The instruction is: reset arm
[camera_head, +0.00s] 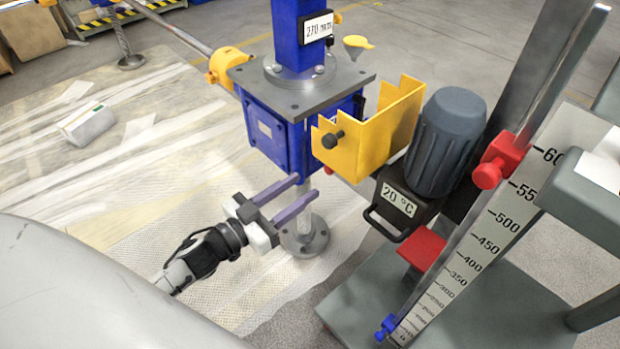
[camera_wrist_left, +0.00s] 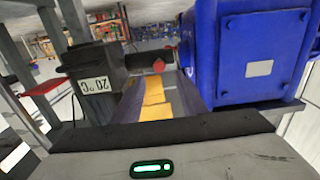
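My left gripper (camera_head: 306,188) comes in from the left in the head view. Its two purple-grey fingers are apart, and no held object shows between them. The fingertips are in front of or just under the blue jack housing (camera_head: 272,138); I cannot tell whether they touch it. In the left wrist view, the blue housing (camera_wrist_left: 255,55) fills the right side, and yellow (camera_wrist_left: 155,98) shows between the fingers. A yellow bracket (camera_head: 375,135) is fixed beside the housing. Below is a round grey flange (camera_head: 303,240) with a short spindle. My right gripper is not in view.
A dark motor (camera_head: 448,140) with a "20 °C" display (camera_head: 399,200) stands right of the bracket. A white box (camera_head: 87,125) lies on the sheeted floor at left.

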